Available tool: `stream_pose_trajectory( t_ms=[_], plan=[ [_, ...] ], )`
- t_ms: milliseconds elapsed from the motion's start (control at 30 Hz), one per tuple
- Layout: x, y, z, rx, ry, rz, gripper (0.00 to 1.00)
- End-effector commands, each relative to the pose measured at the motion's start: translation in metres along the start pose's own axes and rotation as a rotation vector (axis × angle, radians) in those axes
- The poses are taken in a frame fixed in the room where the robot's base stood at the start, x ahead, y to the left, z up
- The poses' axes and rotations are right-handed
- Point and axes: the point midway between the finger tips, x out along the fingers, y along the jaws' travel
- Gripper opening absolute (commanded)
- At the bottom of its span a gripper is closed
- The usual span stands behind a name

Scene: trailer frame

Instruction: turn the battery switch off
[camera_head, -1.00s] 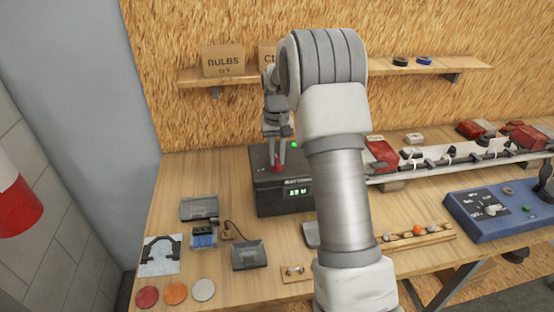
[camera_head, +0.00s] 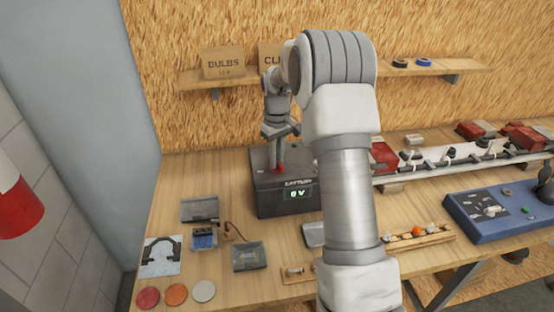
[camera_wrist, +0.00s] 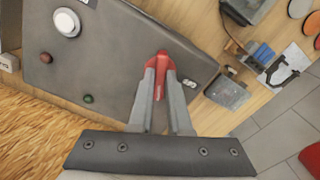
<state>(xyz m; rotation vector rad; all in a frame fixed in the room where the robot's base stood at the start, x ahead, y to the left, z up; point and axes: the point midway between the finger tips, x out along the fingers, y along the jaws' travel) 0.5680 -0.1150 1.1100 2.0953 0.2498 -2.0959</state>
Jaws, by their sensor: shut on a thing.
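The dark battery box (camera_head: 268,203) stands on the bench against the back wall, and its front display (camera_head: 297,193) reads 0 V. Its red switch handle (camera_wrist: 160,88) shows in the wrist view between the two grey fingers of my gripper (camera_wrist: 162,68). My gripper (camera_head: 277,165) is shut on this handle on top of the box. The handle's lower part is partly hidden by the fingers. On the box top, the wrist view also shows a white round knob (camera_wrist: 67,22), a dark green lamp (camera_wrist: 88,99) and a small red lamp (camera_wrist: 45,57).
Trays (camera_head: 200,209), a blue part (camera_head: 203,238) and coloured discs (camera_head: 176,293) lie on the bench at left. A shelf with boxes (camera_head: 223,64) hangs above. My arm hides the bench middle.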

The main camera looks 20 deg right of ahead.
Motion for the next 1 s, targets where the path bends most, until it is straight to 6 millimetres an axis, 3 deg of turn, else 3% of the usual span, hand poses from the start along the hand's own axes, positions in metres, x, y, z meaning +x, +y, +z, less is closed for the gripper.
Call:
stream_pose_trajectory(
  t_ms=[333,700,1000],
  plan=[
    [-0.0009,0.0002,-0.0005,-0.035,0.002,0.001,0.0],
    [-0.0014,0.0008,-0.0001,-0.427,0.001,0.001,0.0],
    [-0.0006,0.0001,-0.0006,-0.473,0.001,0.001,0.0]
  ],
)
